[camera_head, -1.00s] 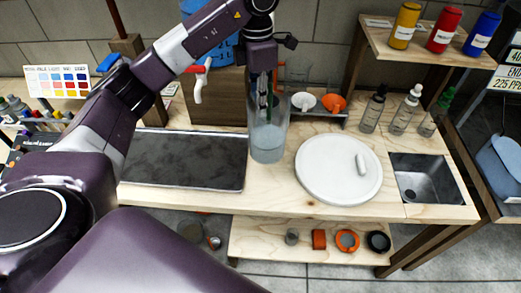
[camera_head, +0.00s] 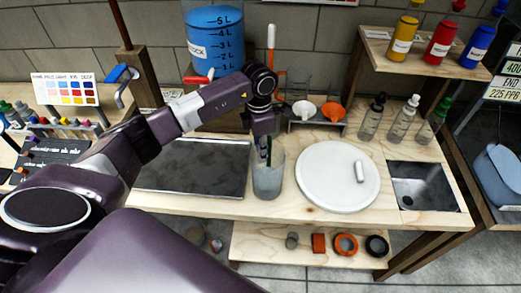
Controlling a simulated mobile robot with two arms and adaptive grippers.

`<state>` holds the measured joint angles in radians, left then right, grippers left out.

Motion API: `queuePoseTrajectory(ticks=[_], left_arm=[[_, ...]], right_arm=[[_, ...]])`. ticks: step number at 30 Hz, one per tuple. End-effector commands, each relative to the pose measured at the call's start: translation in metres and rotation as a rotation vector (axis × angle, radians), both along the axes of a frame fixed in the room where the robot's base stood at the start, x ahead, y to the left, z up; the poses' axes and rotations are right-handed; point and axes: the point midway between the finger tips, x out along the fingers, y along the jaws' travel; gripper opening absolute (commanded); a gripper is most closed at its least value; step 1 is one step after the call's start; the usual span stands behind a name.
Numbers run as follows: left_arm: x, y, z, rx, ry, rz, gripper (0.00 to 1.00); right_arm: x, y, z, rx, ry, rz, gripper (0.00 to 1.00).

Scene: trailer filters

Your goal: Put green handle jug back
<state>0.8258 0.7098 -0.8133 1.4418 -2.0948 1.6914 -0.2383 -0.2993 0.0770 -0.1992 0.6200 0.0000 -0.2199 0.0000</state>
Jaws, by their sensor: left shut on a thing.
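A tall clear jug (camera_head: 268,182) is upright over the front part of the wooden worktop, between a dark slab and a round white disc. Its green handle (camera_head: 268,155) shows as a thin strip just below my left gripper (camera_head: 264,143). The gripper comes down from above and is shut on the jug at the handle; its fingers are partly hidden. I cannot tell whether the jug's base touches the worktop. My right gripper is not in view.
The dark slab (camera_head: 195,170) lies left of the jug, the white disc (camera_head: 338,187) with a small white bar to its right. Behind are a blue-filled tank (camera_head: 213,50), an orange funnel (camera_head: 333,111) and a white one (camera_head: 303,108). Several bottles (camera_head: 402,120) and a sink (camera_head: 422,187) are right.

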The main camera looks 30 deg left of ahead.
Motion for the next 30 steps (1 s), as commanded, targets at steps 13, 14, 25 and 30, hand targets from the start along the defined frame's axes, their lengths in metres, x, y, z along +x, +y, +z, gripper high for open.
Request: queuePoseTrajectory(ticks=[13, 14, 25, 30], left_arm=[[0.0, 0.0001, -0.0025, 0.0, 0.0, 0.0, 0.25], [0.0, 0.0001, -0.0025, 0.0, 0.0, 0.0, 0.29], [0.0, 0.0003, -0.0021, 0.0, 0.0, 0.0, 0.42], [0.0012, 0.0007, 0.0055, 0.0, -0.003, 0.0, 0.42]], right_arm=[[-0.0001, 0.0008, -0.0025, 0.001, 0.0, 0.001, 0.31], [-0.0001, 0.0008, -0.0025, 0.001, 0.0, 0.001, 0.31], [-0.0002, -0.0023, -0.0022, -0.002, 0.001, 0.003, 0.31], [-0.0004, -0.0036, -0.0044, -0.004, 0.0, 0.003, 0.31]])
